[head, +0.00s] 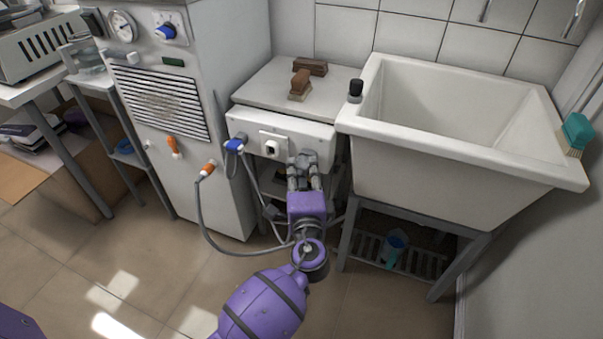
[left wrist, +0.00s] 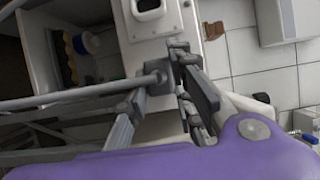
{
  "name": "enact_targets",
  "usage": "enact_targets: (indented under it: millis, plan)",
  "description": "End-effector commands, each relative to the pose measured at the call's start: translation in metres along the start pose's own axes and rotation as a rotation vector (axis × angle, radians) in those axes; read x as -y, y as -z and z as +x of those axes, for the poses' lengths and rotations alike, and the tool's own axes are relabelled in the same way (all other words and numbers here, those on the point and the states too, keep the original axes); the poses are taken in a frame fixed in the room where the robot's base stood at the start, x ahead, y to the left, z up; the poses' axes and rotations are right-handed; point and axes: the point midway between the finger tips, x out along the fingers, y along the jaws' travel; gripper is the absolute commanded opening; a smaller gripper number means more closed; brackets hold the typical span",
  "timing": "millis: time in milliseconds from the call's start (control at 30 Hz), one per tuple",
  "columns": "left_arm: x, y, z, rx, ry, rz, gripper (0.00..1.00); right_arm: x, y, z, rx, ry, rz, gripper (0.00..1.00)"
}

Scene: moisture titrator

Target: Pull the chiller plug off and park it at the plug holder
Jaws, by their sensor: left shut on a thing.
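My left gripper (head: 305,162) is at the right part of the white socket panel (head: 318,135). In the left wrist view the gripper (left wrist: 178,58) is shut on a grey plug (left wrist: 152,82) with a thick grey cord running left. The fingers partly hide the plug; I cannot tell whether it is seated in the panel. An empty-looking white socket (head: 271,147) is left of the gripper and shows in the left wrist view (left wrist: 148,6). A blue plug (head: 234,145) with a grey cord is at the panel's left end. I cannot make out the plug holder. My right gripper is not in view.
A white sink (head: 440,155) stands close right of the panel. A cabinet (head: 165,130) with a gauge and an orange-ended hose (head: 208,169) stands left. Brushes (head: 300,83) and a black-topped bottle (head: 355,90) are above and beside the panel. The floor in front is mostly clear.

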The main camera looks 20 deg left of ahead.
Motion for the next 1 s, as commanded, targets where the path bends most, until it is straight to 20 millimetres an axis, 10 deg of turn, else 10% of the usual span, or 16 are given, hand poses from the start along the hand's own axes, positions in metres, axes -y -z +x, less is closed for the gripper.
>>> enact_targets:
  millis: [333,367,533,1000]
  plan:
    - [0.0005,0.0017,0.0030,-0.001,0.001,0.000,0.00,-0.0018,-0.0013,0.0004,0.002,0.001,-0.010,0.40]
    - [0.0005,0.0017,0.0030,-0.001,0.001,0.000,0.23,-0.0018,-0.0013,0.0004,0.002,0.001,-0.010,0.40]
    - [0.0005,0.0017,0.0029,-0.001,0.001,0.000,0.44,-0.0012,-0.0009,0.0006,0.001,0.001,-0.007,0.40]
    - [0.0000,0.0015,0.0027,0.000,0.000,0.000,0.44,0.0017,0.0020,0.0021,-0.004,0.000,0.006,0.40]
